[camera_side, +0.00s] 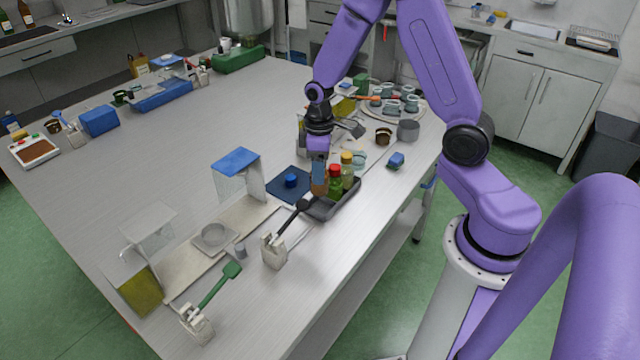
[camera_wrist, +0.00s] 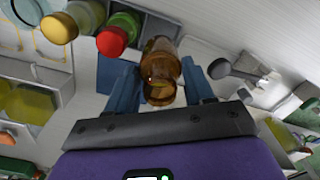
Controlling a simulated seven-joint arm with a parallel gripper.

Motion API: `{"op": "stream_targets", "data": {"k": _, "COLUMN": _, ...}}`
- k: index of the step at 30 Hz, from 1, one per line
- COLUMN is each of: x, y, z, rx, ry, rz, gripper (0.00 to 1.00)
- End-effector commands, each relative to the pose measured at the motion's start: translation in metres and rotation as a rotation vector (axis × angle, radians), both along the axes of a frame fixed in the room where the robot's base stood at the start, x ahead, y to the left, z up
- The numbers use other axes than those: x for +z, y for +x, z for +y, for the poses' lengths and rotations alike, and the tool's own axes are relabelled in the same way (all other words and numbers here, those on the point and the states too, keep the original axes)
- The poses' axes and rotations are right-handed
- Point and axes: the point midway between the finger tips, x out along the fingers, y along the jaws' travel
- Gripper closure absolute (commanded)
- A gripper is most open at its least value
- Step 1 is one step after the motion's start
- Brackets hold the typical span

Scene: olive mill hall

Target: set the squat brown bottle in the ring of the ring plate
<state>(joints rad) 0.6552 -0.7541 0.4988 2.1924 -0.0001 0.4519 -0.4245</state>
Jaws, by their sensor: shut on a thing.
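My gripper (camera_side: 319,170) points down and is shut on the squat brown bottle (camera_wrist: 161,65). In the wrist view the bottle is amber glass between the two blue fingers. In the side view the brown bottle (camera_side: 319,187) shows below the fingers, at the left end of a dark tray (camera_side: 347,201); I cannot tell whether its base touches anything. The opening of the ring is not clear.
A red-capped green bottle (camera_side: 335,184) and a yellow-capped bottle (camera_side: 347,172) stand in the tray, close beside the gripper. A black-handled utensil (camera_side: 291,217) leans near the tray's left end. A blue-topped stand (camera_side: 237,162) rises beyond the plate.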

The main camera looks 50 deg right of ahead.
Motion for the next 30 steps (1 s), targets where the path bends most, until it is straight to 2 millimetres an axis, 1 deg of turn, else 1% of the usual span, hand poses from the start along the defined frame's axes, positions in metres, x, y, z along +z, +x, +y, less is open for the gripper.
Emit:
{"op": "stream_targets", "data": {"k": 5, "x": 0.021, "y": 0.001, "z": 0.000, "rx": 0.000, "ry": 0.000, "rz": -0.007, "gripper": 0.67}}
{"op": "stream_targets", "data": {"k": 15, "x": 0.078, "y": 0.001, "z": 0.000, "rx": 0.000, "ry": 0.001, "rz": -0.008, "gripper": 0.67}}
{"op": "stream_targets", "data": {"k": 21, "x": 0.102, "y": 0.001, "z": 0.000, "rx": 0.001, "ry": 0.000, "rz": -0.006, "gripper": 0.67}}
{"op": "stream_targets", "data": {"k": 30, "x": 0.123, "y": 0.001, "z": 0.000, "rx": 0.000, "ry": 0.000, "rz": -0.004, "gripper": 0.67}}
